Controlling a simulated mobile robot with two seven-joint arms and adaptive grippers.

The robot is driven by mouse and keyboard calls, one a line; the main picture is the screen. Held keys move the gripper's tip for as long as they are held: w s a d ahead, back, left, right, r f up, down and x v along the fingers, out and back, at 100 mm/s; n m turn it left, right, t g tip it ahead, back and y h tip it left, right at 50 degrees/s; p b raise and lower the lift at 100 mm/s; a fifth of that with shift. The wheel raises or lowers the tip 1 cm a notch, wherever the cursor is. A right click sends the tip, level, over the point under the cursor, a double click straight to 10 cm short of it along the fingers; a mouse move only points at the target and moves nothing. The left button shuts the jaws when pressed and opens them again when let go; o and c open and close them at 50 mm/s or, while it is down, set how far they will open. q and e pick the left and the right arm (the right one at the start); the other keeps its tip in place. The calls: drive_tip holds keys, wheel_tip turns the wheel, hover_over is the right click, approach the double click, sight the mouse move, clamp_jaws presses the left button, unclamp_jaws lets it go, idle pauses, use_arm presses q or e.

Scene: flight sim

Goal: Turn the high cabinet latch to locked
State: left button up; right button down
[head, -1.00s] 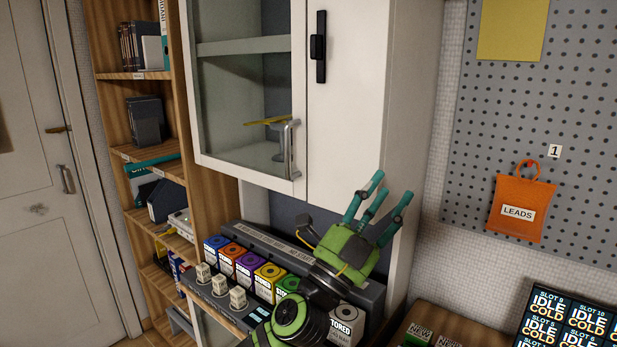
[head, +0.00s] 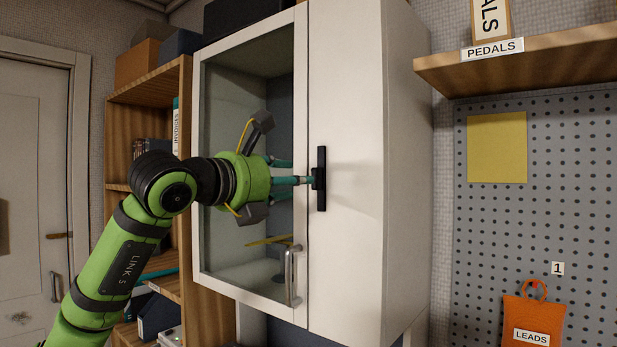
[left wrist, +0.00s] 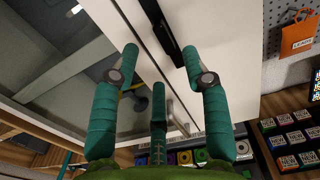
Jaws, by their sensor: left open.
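The high cabinet latch is a black vertical bar with a small knob (head: 321,180) on the white right-hand door (head: 345,90) of the wall cabinet. In the left wrist view the black latch (left wrist: 166,38) lies between and beyond the fingertips. My left gripper (head: 300,180), green with teal fingers, comes from the left across the glass door, its fingers pointing at the latch. The fingers are spread open. My right gripper is not in view.
The glass door (head: 250,160) has a metal handle (head: 292,275) below my gripper. A wooden bookcase (head: 180,100) stands at left. A PEDALS shelf (head: 530,60) and a pegboard (head: 590,200) with an orange LEADS pouch (head: 533,318) are at right.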

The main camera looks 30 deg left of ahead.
sight(318, 179)
use_arm(q)
drive_tip(key=w, duration=0.2)
drive_tip(key=w+p, duration=0.2)
drive_tip(key=w, duration=0.1)
drive_tip(key=shift+w+d+f, duration=0.1)
drive_tip(key=shift+w+d, duration=0.2)
drive_tip(key=shift+w, duration=0.05)
clamp_jaws()
